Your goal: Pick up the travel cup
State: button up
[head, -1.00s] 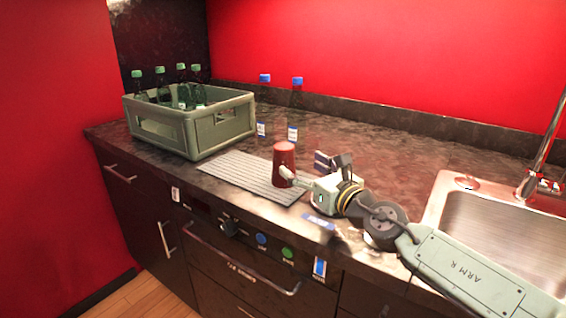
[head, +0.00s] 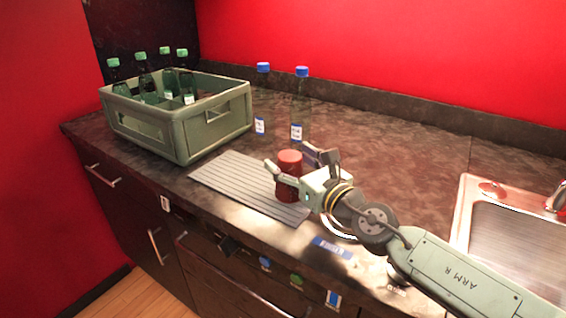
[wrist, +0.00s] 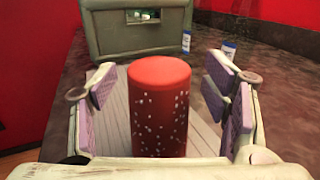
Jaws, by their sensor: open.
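The travel cup (head: 288,178) is a dark red cylinder with a flat top. It stands upright on a grey ribbed mat (head: 232,180) on the counter. In the wrist view the cup (wrist: 160,108) has white specks and stands between the two padded fingers. My gripper (head: 291,168) is open around the cup, coming from the right in the head view. In the wrist view a gap shows between the cup and the pads on each side. The cup's bottom is hidden by my gripper body in the wrist view.
A grey-green crate (head: 215,127) with several green-capped bottles stands at the left. Two blue-capped clear bottles (head: 262,100) (head: 300,107) stand behind the cup. A metal sink (head: 510,230) is at the right. The counter's front edge is close to the mat.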

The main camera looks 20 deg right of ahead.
jog(key=shift+w+a, duration=0.1)
jog(key=shift+w, duration=0.25)
jog(key=shift+s, duration=0.15)
jog(key=shift+c, duration=0.4)
jog(key=c, duration=1.4)
jog(key=shift+r, duration=0.1)
